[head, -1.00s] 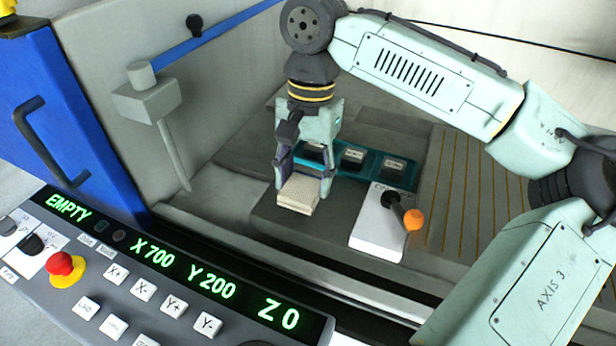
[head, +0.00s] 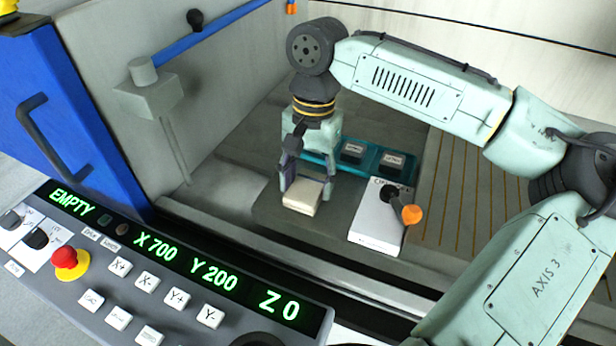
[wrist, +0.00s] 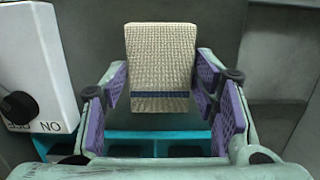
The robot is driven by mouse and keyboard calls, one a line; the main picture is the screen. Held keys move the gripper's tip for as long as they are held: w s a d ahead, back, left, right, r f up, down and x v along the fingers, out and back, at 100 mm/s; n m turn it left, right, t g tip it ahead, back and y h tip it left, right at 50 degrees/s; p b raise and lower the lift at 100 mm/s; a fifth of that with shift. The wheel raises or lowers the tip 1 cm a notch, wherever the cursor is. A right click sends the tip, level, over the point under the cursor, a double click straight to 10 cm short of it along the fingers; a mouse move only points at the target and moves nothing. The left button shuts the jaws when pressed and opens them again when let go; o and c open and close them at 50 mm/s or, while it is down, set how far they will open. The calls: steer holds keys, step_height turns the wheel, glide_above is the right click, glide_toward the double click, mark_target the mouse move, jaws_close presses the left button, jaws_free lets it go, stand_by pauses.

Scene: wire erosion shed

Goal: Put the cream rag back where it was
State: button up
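The cream rag (head: 302,197) is a folded, woven pad with a blue stripe near one end. It is between the fingertips of my gripper (head: 305,183), low over the dark grey block in the machine. In the wrist view the rag (wrist: 160,60) fills the space between the purple finger pads, which meet its two sides, so my gripper (wrist: 161,85) looks shut on it. Whether its underside touches the block cannot be told. A teal tray (head: 372,174) lies just behind the rag, its left end partly hidden by my gripper.
A white box (head: 375,232) with a black pivot and orange knob (head: 412,214) stands close right of the rag. A slotted plate (head: 465,190) lies farther right. The machine wall and blue-arm bracket (head: 150,98) are left; the button panel (head: 130,285) is in front.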

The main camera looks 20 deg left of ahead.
mark_target(312, 178)
steer(key=shift+o, duration=1.3)
steer(key=shift+r, duration=0.1)
step_height(312, 178, up, 12)
steer(key=w+b, duration=0.1)
steer(key=shift+w, duration=0.4)
